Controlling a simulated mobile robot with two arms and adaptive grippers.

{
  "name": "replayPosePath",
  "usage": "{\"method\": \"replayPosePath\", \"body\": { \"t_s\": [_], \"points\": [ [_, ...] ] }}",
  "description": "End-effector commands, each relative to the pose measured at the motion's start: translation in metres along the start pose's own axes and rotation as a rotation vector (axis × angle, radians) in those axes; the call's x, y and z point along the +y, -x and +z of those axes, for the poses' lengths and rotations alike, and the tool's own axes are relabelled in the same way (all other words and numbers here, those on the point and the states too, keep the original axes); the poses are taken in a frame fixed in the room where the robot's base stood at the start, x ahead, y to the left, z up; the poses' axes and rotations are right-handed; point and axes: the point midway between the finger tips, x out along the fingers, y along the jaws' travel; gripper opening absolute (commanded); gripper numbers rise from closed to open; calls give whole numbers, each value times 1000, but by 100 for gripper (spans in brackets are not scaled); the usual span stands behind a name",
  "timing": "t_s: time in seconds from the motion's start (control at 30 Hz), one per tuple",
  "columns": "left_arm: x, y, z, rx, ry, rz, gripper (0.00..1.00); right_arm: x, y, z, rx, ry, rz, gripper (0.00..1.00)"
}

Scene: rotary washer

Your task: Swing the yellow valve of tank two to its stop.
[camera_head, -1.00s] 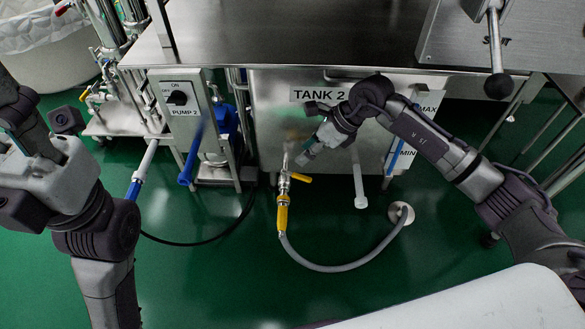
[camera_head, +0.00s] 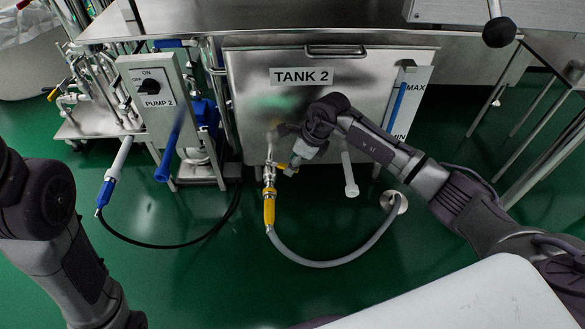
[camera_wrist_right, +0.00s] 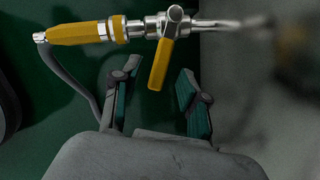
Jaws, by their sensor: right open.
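The tank labelled TANK 2 (camera_head: 345,72) stands in the middle of the head view. A metal valve fitting (camera_head: 269,175) hangs at its lower left, above a yellow hose grip (camera_head: 268,211). In the right wrist view the yellow valve handle (camera_wrist_right: 162,64) sticks out sideways from the horizontal pipe. My right gripper (camera_head: 291,168) is at the valve handle, partly hiding it in the head view. The right wrist view shows my right gripper (camera_wrist_right: 158,80) open, the handle's free end between its fingertips, with gaps on both sides. My left gripper is out of view; only its arm shows.
A grey hose (camera_head: 330,262) curves from the valve to a round floor drain (camera_head: 394,202). A white pipe (camera_head: 349,175) hangs right of the valve. The PUMP 2 box (camera_head: 150,100) stands left. The green floor in front is mostly clear.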

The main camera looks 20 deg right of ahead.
Motion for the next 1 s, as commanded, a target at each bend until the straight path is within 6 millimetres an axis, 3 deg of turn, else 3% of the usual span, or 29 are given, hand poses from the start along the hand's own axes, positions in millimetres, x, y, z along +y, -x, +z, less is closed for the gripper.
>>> {"method": "replayPosePath", "body": {
  "t_s": [0.37,0.4,0.67,1.0],
  "points": [
    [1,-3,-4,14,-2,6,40,0,-8,1,-1,0,0,44],
    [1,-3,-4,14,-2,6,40,0,-7,1,-1,0,0,42],
    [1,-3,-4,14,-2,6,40,0,-7,0,-1,0,0,0],
    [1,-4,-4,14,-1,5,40,-1,-6,-1,0,3,1,0]
  ]
}}
